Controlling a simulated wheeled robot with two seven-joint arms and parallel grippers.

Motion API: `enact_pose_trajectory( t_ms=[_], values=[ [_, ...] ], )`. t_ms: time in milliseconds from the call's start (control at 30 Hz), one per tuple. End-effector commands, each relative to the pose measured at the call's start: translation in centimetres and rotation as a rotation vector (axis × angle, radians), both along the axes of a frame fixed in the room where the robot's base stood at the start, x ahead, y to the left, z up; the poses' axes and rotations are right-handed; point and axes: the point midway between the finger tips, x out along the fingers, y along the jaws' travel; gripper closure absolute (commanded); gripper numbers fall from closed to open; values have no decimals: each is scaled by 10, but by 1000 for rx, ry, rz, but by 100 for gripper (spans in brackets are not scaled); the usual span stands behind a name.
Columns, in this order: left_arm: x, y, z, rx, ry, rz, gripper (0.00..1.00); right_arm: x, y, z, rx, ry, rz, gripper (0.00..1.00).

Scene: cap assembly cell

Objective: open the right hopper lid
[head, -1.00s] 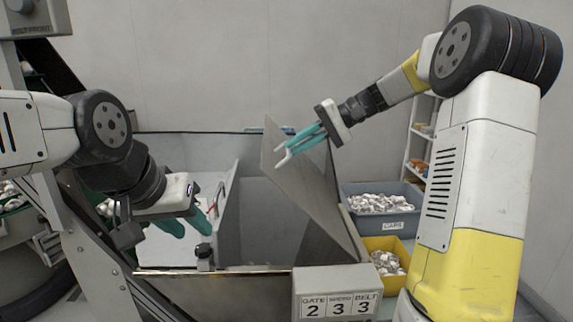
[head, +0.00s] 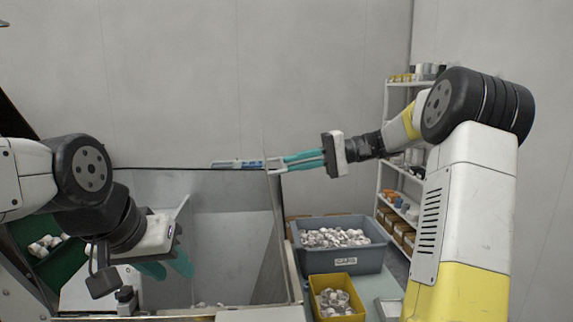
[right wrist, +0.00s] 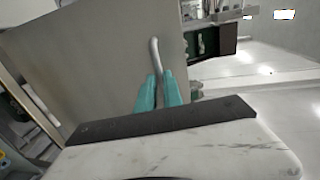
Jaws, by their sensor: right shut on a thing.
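The right hopper lid (head: 283,225) is a grey panel, seen almost edge-on and standing steeply raised at the right side of the hopper. My right gripper (head: 276,166) is shut on the lid's handle near its upper edge. In the right wrist view the teal fingers (right wrist: 158,90) close around the pale bar handle (right wrist: 154,55) on the flat grey lid face (right wrist: 100,70). The grey hopper (head: 235,240) is open to view beside the lid. My left gripper (head: 168,270) hangs over the hopper's left part, its teal fingers apart and empty.
A grey bin of white caps (head: 345,262) and a yellow bin (head: 318,308) stand right of the lid. A shelf (head: 385,150) with small goods stands behind my right arm. A pale wall is at the back.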

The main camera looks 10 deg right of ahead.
Motion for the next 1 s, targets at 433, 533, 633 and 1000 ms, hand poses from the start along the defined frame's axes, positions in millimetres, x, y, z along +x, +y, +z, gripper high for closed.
enact_pose_trajectory(
  t_ms=[433,533,633,1000],
  values=[
    [0,0,0,0,0,0,64,0,-4,-14,-18,21,-3,84],
    [0,0,0,0,0,0,64,0,-4,-13,-17,20,-3,67],
    [0,0,0,0,0,0,64,0,-3,-11,-16,17,-1,67],
    [0,0,0,0,0,0,64,0,-17,-6,-14,12,-2,67]
  ],
)
